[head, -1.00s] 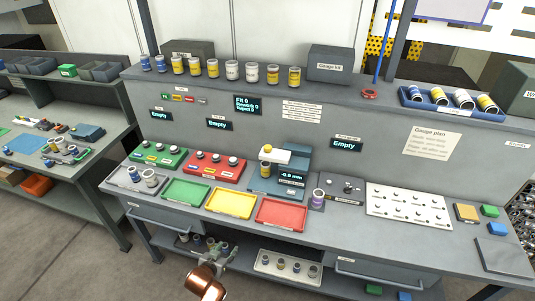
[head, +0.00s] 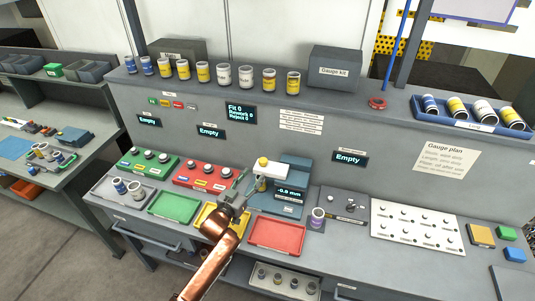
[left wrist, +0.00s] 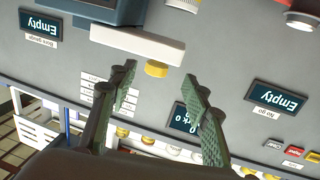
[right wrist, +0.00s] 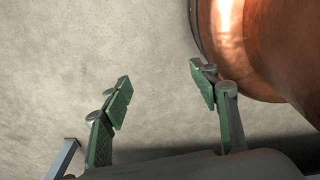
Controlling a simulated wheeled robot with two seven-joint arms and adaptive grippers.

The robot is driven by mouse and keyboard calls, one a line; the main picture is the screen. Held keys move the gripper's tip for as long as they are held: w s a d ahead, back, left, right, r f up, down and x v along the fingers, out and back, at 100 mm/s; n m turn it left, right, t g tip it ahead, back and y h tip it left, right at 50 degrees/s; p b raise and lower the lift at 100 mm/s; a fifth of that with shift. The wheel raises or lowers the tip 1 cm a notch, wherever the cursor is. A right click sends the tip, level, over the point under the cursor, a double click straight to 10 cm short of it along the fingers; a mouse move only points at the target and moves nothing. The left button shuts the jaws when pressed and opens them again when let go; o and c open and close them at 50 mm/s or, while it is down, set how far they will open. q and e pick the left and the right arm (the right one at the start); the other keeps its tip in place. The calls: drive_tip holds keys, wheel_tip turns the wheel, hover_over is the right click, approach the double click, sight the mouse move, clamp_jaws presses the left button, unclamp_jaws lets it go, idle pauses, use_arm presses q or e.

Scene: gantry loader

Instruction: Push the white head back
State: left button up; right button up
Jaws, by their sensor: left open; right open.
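The white head (head: 273,169) is a white bar with a yellow knob (head: 263,161), on the blue-grey gauge stand (head: 296,172) reading about -0.9 mm. A small can (head: 260,184) stands below it, partly hidden by my gripper. My left gripper (head: 243,184) is open and empty, just left of and in front of the head, apart from it. The left wrist view shows the white head (left wrist: 130,42) and yellow knob (left wrist: 157,69) beyond the open fingers (left wrist: 165,85). My right gripper (right wrist: 163,92) is open and empty over plain floor; the head view does not show it.
Green (head: 175,207) and red (head: 277,235) trays lie on the bench; my arm partly covers the yellow tray (head: 207,213). A purple-banded can (head: 317,218) stands right of the gauge. Cans line the shelf (head: 225,74) behind.

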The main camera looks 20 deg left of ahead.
sight(261, 164)
use_arm(q)
drive_tip(key=shift+w+d+r, duration=0.1)
drive_tip(key=shift+w+r, duration=0.55)
drive_tip(key=shift+w, duration=0.3)
drive_tip(key=x, duration=0.6)
drive_tip(key=shift+d+r, duration=0.1)
drive_tip(key=shift+d, duration=0.2)
drive_tip(key=shift+w, duration=0.25)
drive_tip(key=shift+w+d, duration=0.1)
drive_tip(key=shift+w, duration=0.1)
clamp_jaws()
use_arm(e)
drive_tip(key=shift+f, duration=0.2)
